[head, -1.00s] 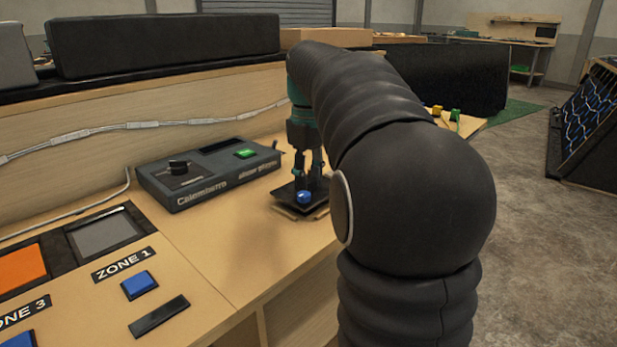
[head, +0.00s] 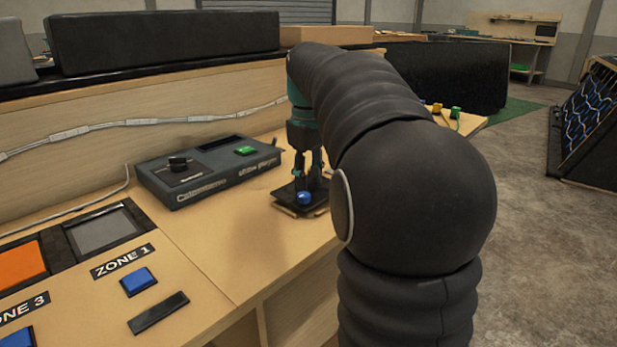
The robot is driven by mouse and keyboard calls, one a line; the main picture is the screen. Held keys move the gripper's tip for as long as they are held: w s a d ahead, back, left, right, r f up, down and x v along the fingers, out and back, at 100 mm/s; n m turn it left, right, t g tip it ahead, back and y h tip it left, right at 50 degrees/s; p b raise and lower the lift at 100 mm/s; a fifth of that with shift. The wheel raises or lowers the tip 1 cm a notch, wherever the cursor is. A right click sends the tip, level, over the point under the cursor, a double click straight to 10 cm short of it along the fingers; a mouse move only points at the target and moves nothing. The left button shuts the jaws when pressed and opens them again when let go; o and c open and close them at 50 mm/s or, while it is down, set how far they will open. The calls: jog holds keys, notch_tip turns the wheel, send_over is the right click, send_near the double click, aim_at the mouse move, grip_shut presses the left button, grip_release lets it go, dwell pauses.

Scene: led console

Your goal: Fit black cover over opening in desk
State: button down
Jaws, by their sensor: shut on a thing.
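The black cover (head: 312,207) is a thin dark square plate with a blue knob (head: 305,198) on top. My gripper (head: 306,190) points down over it and is shut on the cover, around the knob area. The cover is at the desk surface (head: 240,230), near its front edge. A light wooden edge shows just under its near-left side. The opening is hidden beneath the cover, and I cannot tell whether the cover lies flat in it.
A grey console box (head: 210,170) with a black knob and green button stands left of the gripper. A blue button (head: 138,281), a black bar (head: 158,313) and framed panels (head: 103,230) are at the left. Bare desk lies between.

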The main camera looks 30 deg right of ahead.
jog(key=shift+f+b, duration=0.35)
jog(key=shift+f, duration=0.35)
dwell(0.6)
jog(key=c, duration=0.7)
grip_release()
notch_tip(320, 180, up, 12)
dwell(0.6)
